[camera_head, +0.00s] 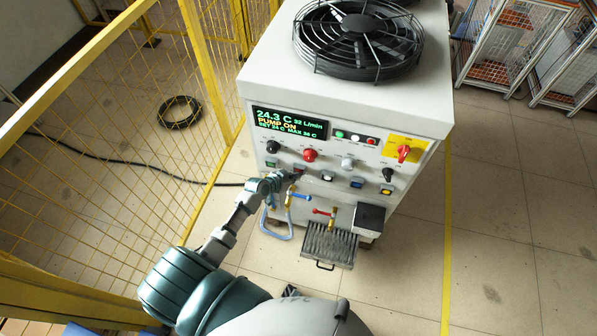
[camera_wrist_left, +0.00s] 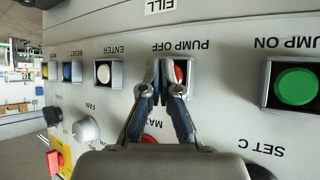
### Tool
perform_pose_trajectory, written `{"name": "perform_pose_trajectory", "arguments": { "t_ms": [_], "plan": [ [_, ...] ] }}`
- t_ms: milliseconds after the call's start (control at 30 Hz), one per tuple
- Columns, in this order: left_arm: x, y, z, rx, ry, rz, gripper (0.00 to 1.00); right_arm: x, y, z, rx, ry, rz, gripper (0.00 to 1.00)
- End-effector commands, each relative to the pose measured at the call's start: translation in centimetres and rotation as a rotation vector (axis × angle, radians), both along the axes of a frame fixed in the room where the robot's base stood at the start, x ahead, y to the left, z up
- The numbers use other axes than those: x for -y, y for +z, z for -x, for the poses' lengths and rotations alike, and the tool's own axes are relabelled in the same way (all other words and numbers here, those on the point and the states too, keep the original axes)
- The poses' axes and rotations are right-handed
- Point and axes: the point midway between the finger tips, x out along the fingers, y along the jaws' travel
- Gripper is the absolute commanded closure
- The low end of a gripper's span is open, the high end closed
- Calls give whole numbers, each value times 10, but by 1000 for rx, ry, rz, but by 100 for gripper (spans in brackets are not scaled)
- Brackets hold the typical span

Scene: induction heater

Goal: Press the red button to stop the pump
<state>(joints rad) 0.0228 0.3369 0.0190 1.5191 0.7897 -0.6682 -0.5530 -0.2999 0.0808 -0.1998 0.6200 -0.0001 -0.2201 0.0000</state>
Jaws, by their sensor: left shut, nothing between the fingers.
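The red button labelled PUMP OFF (camera_wrist_left: 180,73) sits in a square metal frame on the machine's front panel, seen upside down in the left wrist view. My left gripper (camera_wrist_left: 165,72) is shut and empty, with its fingertips in front of this button and covering its left part. I cannot tell whether they touch it. In the head view my left gripper (camera_head: 291,178) is at the button row, and the red button is mostly hidden there. The display (camera_head: 289,123) reads PUMP ON, 24.3 C and 32 L/min. My right gripper is not in view.
The green PUMP ON button (camera_wrist_left: 296,87) and the white ENTER button (camera_wrist_left: 103,73) flank the red one. A large red knob (camera_head: 310,155) sits above the row. Hoses and valves (camera_head: 300,196) hang below. A yellow mesh fence (camera_head: 150,130) stands at left.

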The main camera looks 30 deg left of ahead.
Motion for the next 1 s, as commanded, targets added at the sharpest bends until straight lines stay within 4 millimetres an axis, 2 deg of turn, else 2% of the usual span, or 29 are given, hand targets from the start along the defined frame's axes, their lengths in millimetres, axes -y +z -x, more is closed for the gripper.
{"name": "perform_pose_trajectory", "arguments": {
  "t_ms": [633, 1000],
  "plan": [
    [-2, 1, -9, 2, 0, -1, 100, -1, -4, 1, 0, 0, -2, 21],
    [-2, 2, -7, 3, 0, 0, 100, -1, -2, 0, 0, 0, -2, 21]
  ]
}}
